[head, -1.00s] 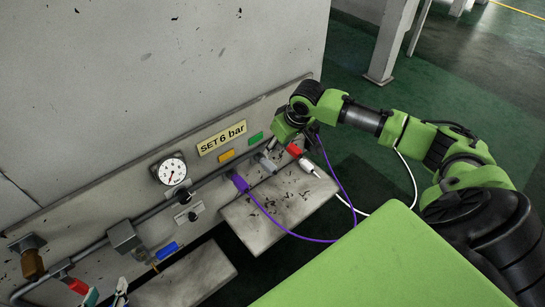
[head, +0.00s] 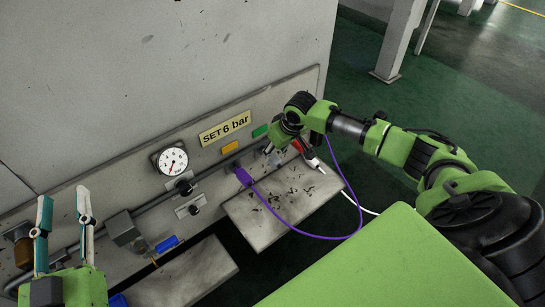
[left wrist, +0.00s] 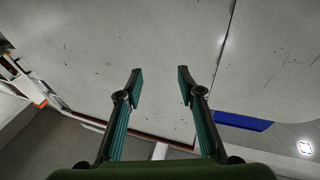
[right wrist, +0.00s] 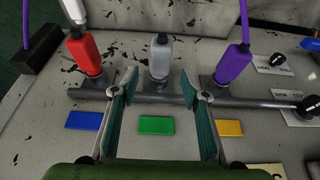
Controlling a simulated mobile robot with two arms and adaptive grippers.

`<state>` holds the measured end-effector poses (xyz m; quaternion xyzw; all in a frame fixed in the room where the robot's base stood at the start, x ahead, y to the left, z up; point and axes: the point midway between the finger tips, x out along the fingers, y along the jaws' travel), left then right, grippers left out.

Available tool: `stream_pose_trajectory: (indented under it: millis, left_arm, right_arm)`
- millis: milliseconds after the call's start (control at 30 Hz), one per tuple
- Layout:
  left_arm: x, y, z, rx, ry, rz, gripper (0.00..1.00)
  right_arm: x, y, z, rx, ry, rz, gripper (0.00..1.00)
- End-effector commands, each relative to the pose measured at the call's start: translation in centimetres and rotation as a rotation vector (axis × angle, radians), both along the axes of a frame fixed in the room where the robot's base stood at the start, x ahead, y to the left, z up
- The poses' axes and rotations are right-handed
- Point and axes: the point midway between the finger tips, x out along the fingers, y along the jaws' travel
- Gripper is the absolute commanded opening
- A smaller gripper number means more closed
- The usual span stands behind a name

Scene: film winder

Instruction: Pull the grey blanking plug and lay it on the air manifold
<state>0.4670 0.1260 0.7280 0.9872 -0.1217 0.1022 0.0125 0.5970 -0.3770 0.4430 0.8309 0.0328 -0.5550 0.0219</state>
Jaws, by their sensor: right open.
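The grey blanking plug (right wrist: 160,58) stands in the middle socket of a grey pipe (right wrist: 260,102) on the wall panel, which may be the air manifold. A red plug is to its left and a purple one to its right in the right wrist view. My right gripper (right wrist: 159,88) is open, with its fingertips at either side of the plug's base area; contact cannot be told. In the head view my right gripper (head: 275,142) partly hides the grey plug (head: 275,158). My left gripper (head: 64,212) is open and empty at the lower left; it also shows open in the left wrist view (left wrist: 155,82).
Blue, green and yellow labels sit by the sockets. A flat grey ledge (head: 275,225) juts out beneath. A gauge (head: 171,161) and knobs are further left.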

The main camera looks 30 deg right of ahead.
Motion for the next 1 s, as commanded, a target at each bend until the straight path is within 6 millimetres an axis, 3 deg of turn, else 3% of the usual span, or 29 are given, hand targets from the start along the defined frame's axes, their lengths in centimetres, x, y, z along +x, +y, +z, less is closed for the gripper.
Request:
stream_pose_trajectory:
  millis: [400, 600, 900, 1000]
  left_arm:
    - [-2.7, -0.2, 6.7, -0.094, -0.339, -0.02, 0.35]
    - [-3.6, -0.1, 8.1, -0.114, -0.409, -0.024, 0.35]
    - [-3.7, -0.1, 8.3, -0.116, -0.417, -0.024, 0.35]
    - [-3.7, -0.1, 8.3, -0.116, -0.417, -0.024, 0.35]
  right_arm:
    - [1.3, 0.1, -3.2, -0.001, 0.0, 0.0, 0.42]
    - [1.5, 0.1, -3.7, -0.001, 0.0, 0.0, 0.42]
    - [1.5, 0.1, -3.7, -0.001, 0.001, 0.0, 0.42]
    - [1.5, 0.1, -3.7, -0.001, 0.0, 0.0, 0.18]
